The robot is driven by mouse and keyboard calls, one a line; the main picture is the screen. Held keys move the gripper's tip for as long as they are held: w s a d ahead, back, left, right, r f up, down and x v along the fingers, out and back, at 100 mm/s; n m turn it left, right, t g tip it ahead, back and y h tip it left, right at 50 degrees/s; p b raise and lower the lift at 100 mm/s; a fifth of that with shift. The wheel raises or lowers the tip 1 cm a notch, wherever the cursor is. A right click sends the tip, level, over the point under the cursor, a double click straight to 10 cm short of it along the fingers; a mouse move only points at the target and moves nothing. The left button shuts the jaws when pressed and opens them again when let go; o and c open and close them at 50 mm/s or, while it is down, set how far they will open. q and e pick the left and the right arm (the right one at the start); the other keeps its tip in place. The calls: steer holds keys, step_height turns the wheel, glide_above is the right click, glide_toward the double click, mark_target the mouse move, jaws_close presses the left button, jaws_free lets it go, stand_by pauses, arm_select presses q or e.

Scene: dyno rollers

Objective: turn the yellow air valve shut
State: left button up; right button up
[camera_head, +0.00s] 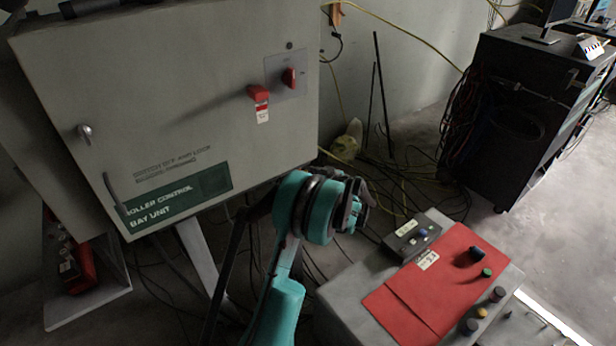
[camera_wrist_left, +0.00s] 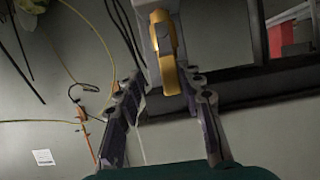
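The yellow air valve (camera_wrist_left: 166,52) shows in the left wrist view as a yellow lever hanging from a pale grey fitting at the top middle. My left gripper (camera_wrist_left: 166,84) is open, with one dark finger on each side of the lever's lower end. Neither finger visibly touches it; the exact depth between them is hard to tell. In the head view my left gripper (camera_head: 362,203) is at the end of the teal arm, pointing away and partly hidden by the wrist. I cannot make out the valve clearly there. My right gripper is in neither view.
A grey control cabinet (camera_head: 215,75) with red switches stands at the left. A box with a red panel (camera_head: 440,275) and several knobs is at front right. Loose cables (camera_head: 400,170) lie on the floor behind my gripper. A black cart (camera_head: 530,100) stands at far right.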

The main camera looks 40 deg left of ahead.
arm_select(q)
steer(key=shift+w+a+f, duration=0.2)
steer(key=shift+w+a, duration=0.15)
steer(key=shift+a, duration=0.25)
steer(key=shift+s, duration=0.1)
jaws_close()
